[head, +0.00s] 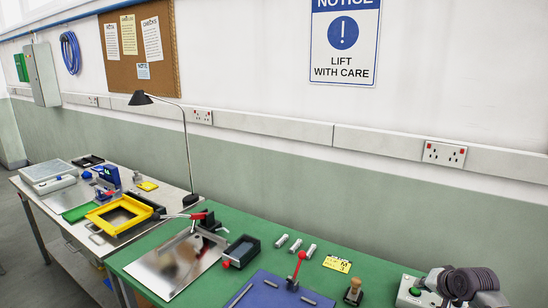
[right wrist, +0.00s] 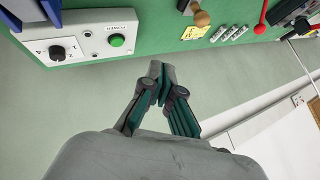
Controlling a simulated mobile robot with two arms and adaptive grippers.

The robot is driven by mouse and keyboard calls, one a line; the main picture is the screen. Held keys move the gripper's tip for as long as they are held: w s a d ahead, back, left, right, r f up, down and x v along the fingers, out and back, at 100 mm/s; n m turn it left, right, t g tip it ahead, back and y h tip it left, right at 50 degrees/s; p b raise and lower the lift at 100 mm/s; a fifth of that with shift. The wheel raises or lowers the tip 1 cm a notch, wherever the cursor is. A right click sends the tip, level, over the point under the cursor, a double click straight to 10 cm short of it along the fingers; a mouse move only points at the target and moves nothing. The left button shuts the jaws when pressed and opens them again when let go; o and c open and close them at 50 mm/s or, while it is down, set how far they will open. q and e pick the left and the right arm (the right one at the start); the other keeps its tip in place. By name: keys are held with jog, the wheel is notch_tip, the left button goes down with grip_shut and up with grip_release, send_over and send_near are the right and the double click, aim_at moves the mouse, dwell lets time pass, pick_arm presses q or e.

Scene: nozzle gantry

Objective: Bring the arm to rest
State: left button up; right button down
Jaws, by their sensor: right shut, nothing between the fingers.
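My right gripper (head: 468,283) is at the bottom right corner of the head view, above the right end of the green bench, beside the control box. It also shows in the right wrist view (right wrist: 160,75), where its dark fingers come together at the tips with nothing between them. It is shut and empty. In the right wrist view the fingers point towards the bench's edge, over pale green background, apart from the bench items. My left gripper is not in view.
The green bench (head: 375,292) carries a control box (right wrist: 70,48) with a green button, a wooden-handled stamp (head: 353,291), a yellow label (head: 337,264), metal cylinders (head: 296,245) and a red-handled lever fixture (head: 297,268). A lamp (head: 142,98) stands behind. The wall is close.

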jog(key=s+a+f+n+g+y, duration=0.1)
jog(key=s+a+f+n+g, duration=0.15)
jog(key=s+a+f, duration=0.5)
jog(key=s+a+f+n+g, duration=0.1)
jog(key=s+a+f+n, duration=0.35)
jog(key=s+a, duration=0.6)
jog(key=s+a+r+n+g+h, duration=0.1)
jog(key=s+r, duration=0.1)
jog(key=s, duration=1)
jog(key=s+a+r+n+g+h, duration=0.1)
jog(key=s+a+r+n, duration=0.15)
jog(key=s, duration=0.85)
notch_tip(320, 180, down, 31)
jog(key=s+g+b, duration=0.1)
jog(key=b, duration=0.6)
pick_arm(q)
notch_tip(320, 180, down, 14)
jog(key=b, duration=0.6)
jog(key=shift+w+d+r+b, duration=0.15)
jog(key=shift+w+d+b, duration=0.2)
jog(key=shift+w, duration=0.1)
pick_arm(e)
jog(key=s+d+f, duration=0.2)
jog(key=s+f, duration=0.6)
jog(key=f, duration=0.4)
jog(key=s+d+f+g, duration=0.1)
jog(key=s+f, duration=0.8)
jog(key=f, duration=0.4)
jog(key=shift+s+d, duration=0.2)
jog(key=shift+d, duration=0.15)
